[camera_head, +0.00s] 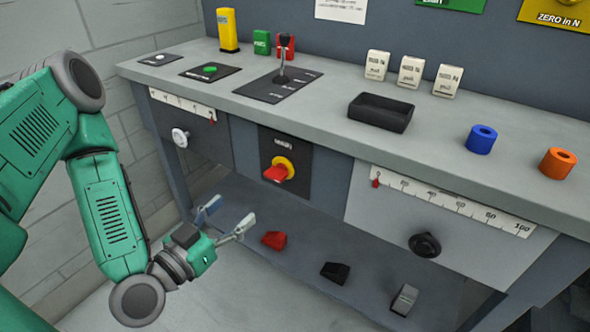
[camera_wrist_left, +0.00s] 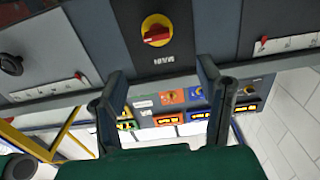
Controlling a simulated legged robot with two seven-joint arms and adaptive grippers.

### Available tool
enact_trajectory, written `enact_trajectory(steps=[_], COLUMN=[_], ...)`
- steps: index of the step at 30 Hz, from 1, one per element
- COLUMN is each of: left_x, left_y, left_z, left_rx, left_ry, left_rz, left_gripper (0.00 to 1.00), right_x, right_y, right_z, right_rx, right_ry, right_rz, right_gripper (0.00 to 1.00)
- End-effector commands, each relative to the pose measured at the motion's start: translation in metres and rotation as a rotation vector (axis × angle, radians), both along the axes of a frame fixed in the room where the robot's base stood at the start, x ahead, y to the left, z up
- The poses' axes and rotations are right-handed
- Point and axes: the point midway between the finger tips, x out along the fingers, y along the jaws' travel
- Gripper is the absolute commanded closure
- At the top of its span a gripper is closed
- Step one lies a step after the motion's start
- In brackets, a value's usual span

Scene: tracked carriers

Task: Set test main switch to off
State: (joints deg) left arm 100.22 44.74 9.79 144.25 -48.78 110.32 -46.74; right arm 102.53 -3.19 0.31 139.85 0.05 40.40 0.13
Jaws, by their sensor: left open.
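The main switch (camera_head: 279,170) is a red rotary handle on a yellow round base, mounted on a dark panel on the front of the workbench. It also shows in the left wrist view (camera_wrist_left: 156,31), at the top middle. My left gripper (camera_head: 227,213) is open and empty, below and to the left of the switch, apart from it. In the left wrist view its two fingers (camera_wrist_left: 165,82) stand wide apart, with the switch beyond them. My right gripper is not in view.
The bench front also carries a white knob (camera_head: 180,137) and a black knob (camera_head: 425,244) under scales. A lever (camera_head: 283,60), a black tray (camera_head: 381,112) and blue and orange rings stand on top. Red, black and grey blocks lie on the lower shelf (camera_head: 340,292).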

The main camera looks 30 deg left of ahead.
Motion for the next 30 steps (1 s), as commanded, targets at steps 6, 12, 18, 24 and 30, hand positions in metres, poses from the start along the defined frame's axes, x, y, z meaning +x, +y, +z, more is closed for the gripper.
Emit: enact_trajectory(steps=[6,12,18,24,30], left_x=[0.031,0.075,0.112,0.132,0.137], left_y=[0.0,0.003,-0.001,-0.007,-0.005], left_z=[0.0,-0.005,-0.004,-0.003,-0.002], left_rx=[-0.004,-0.012,-0.012,-0.006,-0.009], left_ry=[-0.009,-0.007,-0.003,-0.001,0.0], left_rz=[0.0,0.001,0.0,-0.002,-0.001], left_gripper=[0.4,0.4,0.4,0.4,0.4], right_x=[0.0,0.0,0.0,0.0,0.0], right_y=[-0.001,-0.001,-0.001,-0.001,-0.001], right_z=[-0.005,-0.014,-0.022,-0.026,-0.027], right_rx=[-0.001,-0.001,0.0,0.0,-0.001], right_ry=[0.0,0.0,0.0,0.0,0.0], right_rz=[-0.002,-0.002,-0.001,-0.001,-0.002], right_gripper=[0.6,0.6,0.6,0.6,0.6])
